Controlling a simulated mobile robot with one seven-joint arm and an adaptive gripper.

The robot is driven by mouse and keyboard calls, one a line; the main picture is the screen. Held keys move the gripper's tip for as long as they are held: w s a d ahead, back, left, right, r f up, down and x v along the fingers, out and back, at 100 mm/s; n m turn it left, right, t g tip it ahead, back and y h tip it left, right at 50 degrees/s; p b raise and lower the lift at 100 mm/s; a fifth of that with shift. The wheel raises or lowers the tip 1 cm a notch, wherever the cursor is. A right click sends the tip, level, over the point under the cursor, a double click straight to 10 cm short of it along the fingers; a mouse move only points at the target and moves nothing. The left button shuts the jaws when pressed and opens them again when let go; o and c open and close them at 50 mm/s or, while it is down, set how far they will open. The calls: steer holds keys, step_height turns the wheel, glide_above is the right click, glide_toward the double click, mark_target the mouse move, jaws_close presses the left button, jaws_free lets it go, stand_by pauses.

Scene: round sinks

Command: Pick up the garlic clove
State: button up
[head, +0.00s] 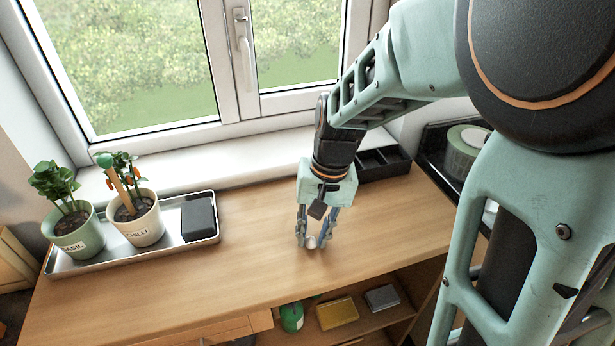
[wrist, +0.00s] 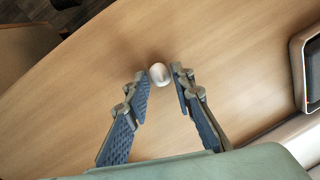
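The garlic clove (head: 311,243) is a small, whitish, rounded thing on the wooden counter, near its front edge. In the wrist view the clove (wrist: 160,74) lies between the tips of the two blue-padded fingers, toward their far ends. My gripper (head: 313,238) points down over the clove with a finger on each side. The gripper (wrist: 159,82) is open, and small gaps show between the clove and the fingers. The clove appears to rest on the counter.
A metal tray (head: 165,254) with a basil pot (head: 78,238), a chilli pot (head: 138,222) and a dark block (head: 199,215) stands left. A black compartment tray (head: 385,163) is behind right. The counter between is clear. An open shelf lies below the front edge.

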steer(key=shift+f, duration=0.15)
steer(key=c, duration=0.4)
